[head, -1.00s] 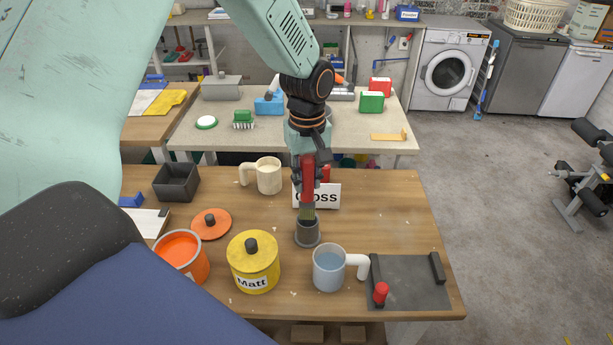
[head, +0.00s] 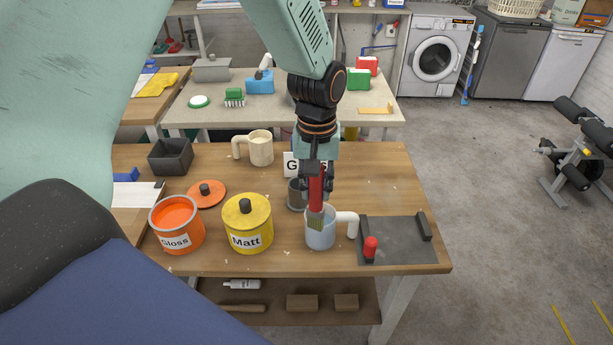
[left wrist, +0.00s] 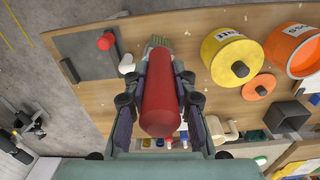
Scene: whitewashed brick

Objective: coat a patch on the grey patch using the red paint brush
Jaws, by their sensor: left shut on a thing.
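My left gripper (head: 317,180) is shut on the red paint brush (head: 316,190), which points bristles down. The bristles overlap the opening of the light-blue mug (head: 321,238); I cannot tell how deep they are in it. In the left wrist view the red handle (left wrist: 160,105) lies between the fingers of my left gripper (left wrist: 160,85). The grey patch (head: 402,243), a flat dark grey panel with a raised bar at each side, lies right of the mug. It also shows in the left wrist view (left wrist: 90,48). My right gripper is not in view.
An open orange Gloss tin (head: 177,226), its lid (head: 206,194) and a closed yellow Matt tin (head: 247,230) stand left of the mug. A red knob (head: 370,247) stands at the panel's left side.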

